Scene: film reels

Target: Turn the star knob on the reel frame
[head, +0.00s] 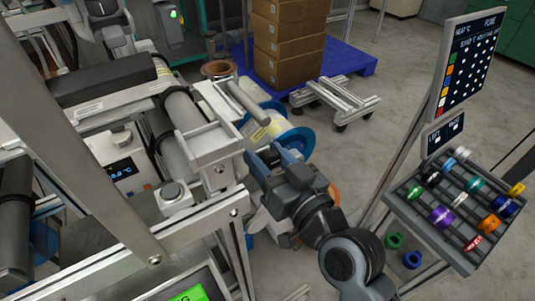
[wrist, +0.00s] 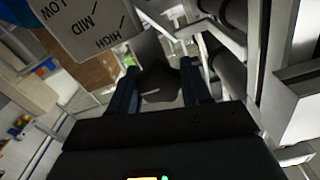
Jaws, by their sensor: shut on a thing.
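The star knob (wrist: 162,86) is a dark lobed shape between the two blue fingers of my gripper (wrist: 161,76) in the wrist view. My gripper is shut on it, one finger on each side. In the head view my gripper (head: 272,158) reaches to the right side of the reel frame (head: 212,150), and the knob is hidden there. A white label plate (wrist: 88,25) marked LOW, MID and HIGH shows beside the knob in the wrist view. I cannot tell which mark the knob points to.
A blue reel (head: 290,135) sits just behind my gripper. A rack of coloured spools (head: 455,205) and a sign panel (head: 470,60) stand at the right. Cardboard boxes (head: 288,35) stand on a blue pallet (head: 345,62). Some grey floor between them is clear.

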